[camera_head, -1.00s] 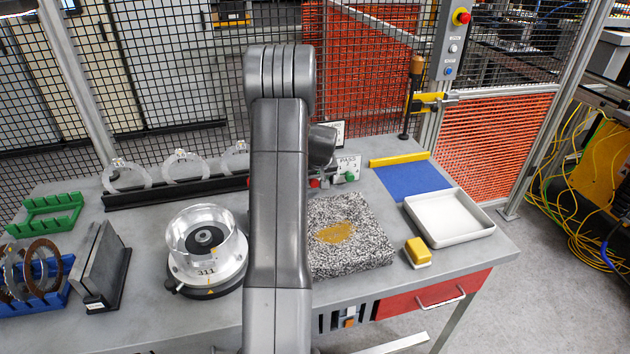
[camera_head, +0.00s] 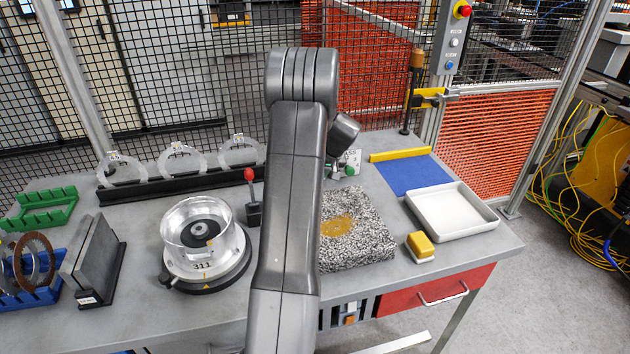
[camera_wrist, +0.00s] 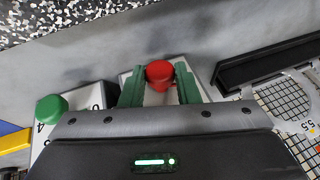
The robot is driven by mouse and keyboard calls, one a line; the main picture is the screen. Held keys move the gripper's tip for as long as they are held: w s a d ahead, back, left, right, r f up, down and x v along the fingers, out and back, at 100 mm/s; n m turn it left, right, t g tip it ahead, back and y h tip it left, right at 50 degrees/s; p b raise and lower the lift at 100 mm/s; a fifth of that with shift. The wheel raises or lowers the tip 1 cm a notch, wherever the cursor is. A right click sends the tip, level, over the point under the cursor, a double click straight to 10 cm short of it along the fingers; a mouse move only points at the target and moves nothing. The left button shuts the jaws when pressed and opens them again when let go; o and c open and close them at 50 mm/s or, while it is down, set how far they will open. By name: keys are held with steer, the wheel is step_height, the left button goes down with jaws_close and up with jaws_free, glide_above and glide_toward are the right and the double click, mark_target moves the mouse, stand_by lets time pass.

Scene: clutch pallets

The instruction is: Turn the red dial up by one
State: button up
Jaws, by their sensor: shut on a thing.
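The red dial (camera_wrist: 159,73) sits on a light plate in the wrist view. My gripper (camera_wrist: 160,80) has green fingers on both sides of the dial and is shut on it. The marks around the red dial are hidden by the fingers and the gripper body. In the head view my arm hides the red dial.
A green dial (camera_wrist: 51,108) on a white plate with numbers stands to the left in the wrist view. The head view shows a red-knobbed lever (camera_head: 249,175), a speckled slab (camera_head: 368,240), a clear ring on a round base (camera_head: 205,272) and a white tray (camera_head: 488,222).

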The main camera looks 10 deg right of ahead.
steer(key=y+b, duration=0.2)
steer(key=y, duration=0.1)
steer(key=m+y+b, duration=0.1)
steer(key=y, duration=0.1)
steer(key=shift+d+f+b, duration=0.25)
steer(key=shift+d+b, duration=0.1)
steer(key=shift+d, duration=0.05)
stand_by(0.3)
steer(key=o, duration=0.9)
steer(key=shift+o, duration=0.2)
steer(key=b+v, duration=0.1)
steer(key=v, duration=1.3)
steer(key=shift+f+b, duration=0.2)
steer(key=shift+b, duration=0.2)
steer(key=shift+s, duration=0.1)
